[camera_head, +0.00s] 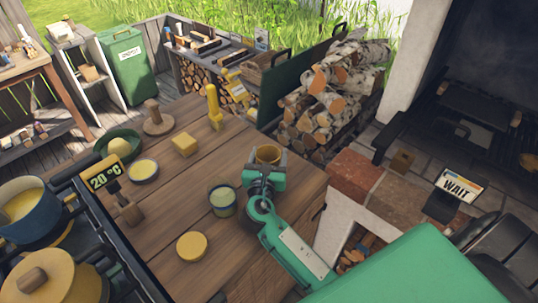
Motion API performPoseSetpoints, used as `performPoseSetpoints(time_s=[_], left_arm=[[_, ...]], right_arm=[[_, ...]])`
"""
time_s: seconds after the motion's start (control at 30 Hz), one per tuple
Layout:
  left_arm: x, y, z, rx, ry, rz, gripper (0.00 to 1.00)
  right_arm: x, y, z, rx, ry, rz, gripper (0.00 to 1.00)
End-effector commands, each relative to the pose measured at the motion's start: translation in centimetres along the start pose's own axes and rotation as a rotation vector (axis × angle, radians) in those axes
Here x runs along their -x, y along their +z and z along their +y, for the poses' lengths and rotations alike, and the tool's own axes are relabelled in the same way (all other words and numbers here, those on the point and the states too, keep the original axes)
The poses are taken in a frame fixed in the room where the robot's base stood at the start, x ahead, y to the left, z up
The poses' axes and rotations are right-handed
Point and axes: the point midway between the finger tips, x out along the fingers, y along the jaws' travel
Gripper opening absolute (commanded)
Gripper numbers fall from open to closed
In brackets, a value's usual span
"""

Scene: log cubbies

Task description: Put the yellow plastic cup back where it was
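The yellow plastic cup (268,153), brownish-yellow and open at the top, is near the right edge of the wooden table (185,225). My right gripper (266,165) reaches in from the lower right and is shut on this cup, with the fingers around its sides. The cup looks upright. Its lower part is hidden by the gripper, and I cannot tell whether it touches the table. My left gripper is not in view.
On the table are a grey-green cup (222,199), a yellow disc (191,246), a yellow block (184,144), a yellow bottle-like thing (214,108) and a bowl (143,170). Pots (55,285) stand at left. Stacked logs (330,95) and bricks (355,177) lie beyond the right edge.

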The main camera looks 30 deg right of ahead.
Motion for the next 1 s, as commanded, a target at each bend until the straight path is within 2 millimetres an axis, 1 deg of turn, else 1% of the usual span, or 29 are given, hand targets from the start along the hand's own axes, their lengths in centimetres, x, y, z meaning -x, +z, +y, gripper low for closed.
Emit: performPoseSetpoints(time_s=[0.03, 0.07, 0.3, 0.4, 0.47, 0.57, 0.8, 0.9, 1.0], left_arm=[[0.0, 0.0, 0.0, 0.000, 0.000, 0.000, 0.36], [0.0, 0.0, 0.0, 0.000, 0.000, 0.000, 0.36], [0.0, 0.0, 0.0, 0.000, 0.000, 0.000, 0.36], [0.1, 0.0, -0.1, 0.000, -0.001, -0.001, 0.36], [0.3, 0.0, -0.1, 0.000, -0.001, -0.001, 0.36], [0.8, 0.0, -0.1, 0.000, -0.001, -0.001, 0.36], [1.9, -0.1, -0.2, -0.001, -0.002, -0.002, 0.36], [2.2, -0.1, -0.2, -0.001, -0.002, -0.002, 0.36], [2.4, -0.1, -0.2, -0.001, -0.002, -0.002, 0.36]], right_arm=[[0.0, 0.0, 0.0, 0.000, 0.000, 0.000, 0.78], [0.0, 0.0, 0.0, 0.000, 0.000, 0.000, 0.82], [0.0, 0.0, 0.0, 0.000, 0.000, 0.000, 0.82], [0.0, 0.5, 0.0, -0.001, 0.000, 0.000, 0.82], [0.7, 0.4, 0.0, 0.000, 0.001, 0.002, 0.82], [2.3, 0.4, 0.0, 0.000, 0.001, 0.004, 0.82], [7.5, 0.4, 0.0, 0.000, 0.001, 0.004, 0.82], [9.4, 0.5, 0.0, -0.001, 0.001, 0.002, 0.82], [10.8, 0.4, 0.0, 0.000, 0.000, 0.002, 0.82]])
